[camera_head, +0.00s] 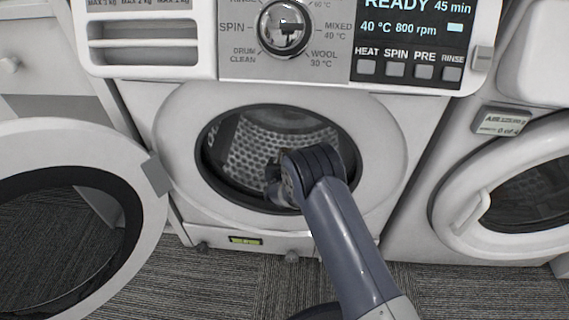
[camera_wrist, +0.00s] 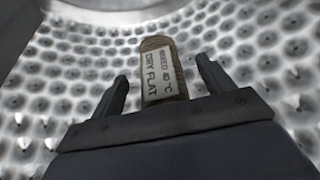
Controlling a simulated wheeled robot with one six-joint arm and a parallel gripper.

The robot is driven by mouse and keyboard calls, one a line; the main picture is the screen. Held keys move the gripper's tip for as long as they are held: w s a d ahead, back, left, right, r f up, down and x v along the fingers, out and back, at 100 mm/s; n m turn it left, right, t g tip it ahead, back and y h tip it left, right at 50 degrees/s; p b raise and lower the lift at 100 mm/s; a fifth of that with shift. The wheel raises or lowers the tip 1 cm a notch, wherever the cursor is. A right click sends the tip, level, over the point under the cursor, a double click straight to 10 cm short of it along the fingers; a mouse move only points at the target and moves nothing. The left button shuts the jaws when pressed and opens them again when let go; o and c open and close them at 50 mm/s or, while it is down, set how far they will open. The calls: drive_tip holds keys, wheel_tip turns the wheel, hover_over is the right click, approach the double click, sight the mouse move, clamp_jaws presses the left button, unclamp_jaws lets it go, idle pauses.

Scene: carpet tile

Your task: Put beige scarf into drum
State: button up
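The drum (camera_head: 275,140) of the middle washing machine is open to view, a perforated metal bowl behind a dark round rim. My gripper (camera_head: 279,185) is inside the drum opening, mostly hidden by my wrist in the head view. In the wrist view my gripper (camera_wrist: 163,88) has its two fingers spread apart. A brown-beige folded cloth, the scarf (camera_wrist: 164,70), shows between them with a label reading "MIXED 40 °C DRY FLAT". Gaps show on both sides between it and the fingers. Perforated drum metal lies behind it. The scarf cannot be made out in the head view.
The machine's round door (camera_head: 145,215) stands swung open at the left. The control panel (camera_head: 285,40) above reads READY, 40 °C, 800 rpm, 45 min. Another machine with a closed round door (camera_head: 460,215) stands at the right. Grey carpet (camera_head: 215,285) lies in front.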

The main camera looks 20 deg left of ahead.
drive_tip(key=shift+r+p, duration=0.2)
drive_tip(key=shift+p, duration=0.1)
drive_tip(key=p+v, duration=0.3)
drive_tip(key=v, duration=0.9)
drive_tip(key=shift+f, duration=0.1)
